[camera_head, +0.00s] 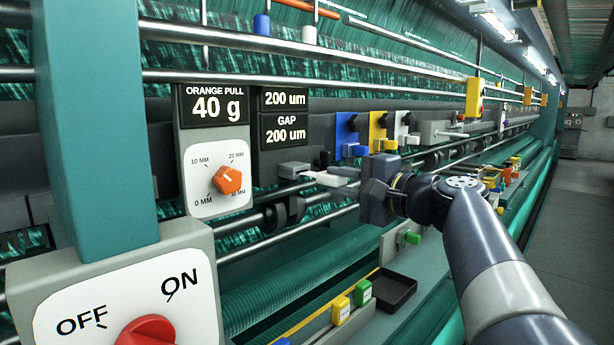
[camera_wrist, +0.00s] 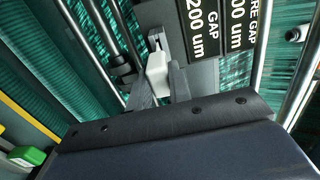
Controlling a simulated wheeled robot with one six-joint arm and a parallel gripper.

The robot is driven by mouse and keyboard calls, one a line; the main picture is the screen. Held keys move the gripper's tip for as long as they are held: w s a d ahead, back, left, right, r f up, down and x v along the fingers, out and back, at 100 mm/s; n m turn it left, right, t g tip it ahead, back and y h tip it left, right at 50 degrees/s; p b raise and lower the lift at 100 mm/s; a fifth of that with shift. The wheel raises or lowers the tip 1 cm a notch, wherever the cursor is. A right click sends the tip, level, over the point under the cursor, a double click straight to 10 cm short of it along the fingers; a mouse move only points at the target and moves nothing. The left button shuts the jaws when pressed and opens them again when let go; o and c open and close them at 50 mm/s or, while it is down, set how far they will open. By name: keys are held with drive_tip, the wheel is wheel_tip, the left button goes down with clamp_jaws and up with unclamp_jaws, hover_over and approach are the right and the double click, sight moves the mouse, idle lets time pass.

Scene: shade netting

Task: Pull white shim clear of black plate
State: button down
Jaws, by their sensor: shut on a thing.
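The white shim (camera_head: 325,178) is a small pale block at my gripper (camera_head: 342,182) in the head view. My gripper is shut on it. In the wrist view the white shim (camera_wrist: 158,70) sits between the two grey fingers of my gripper (camera_wrist: 160,84). Its far end points to a small grey bracket (camera_wrist: 155,38); the bracket also shows in the head view (camera_head: 292,169), just left of the shim. I cannot tell whether they touch. Dark parts lie behind the bracket, but I cannot tell which is the black plate.
An orange knob (camera_head: 227,180) on a white dial is left of my gripper, below a "40 g" display (camera_head: 214,104). Blue (camera_head: 347,132) and yellow (camera_head: 378,130) brackets stand behind my gripper. Metal rails run along the machine. A black tray (camera_head: 393,290) lies below.

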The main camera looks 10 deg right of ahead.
drive_tip(key=shift+b+v, duration=0.3)
drive_tip(key=shift+v, duration=0.9)
drive_tip(key=shift+s, duration=0.1)
drive_tip(key=b+v, duration=0.1)
drive_tip(key=v, duration=0.3)
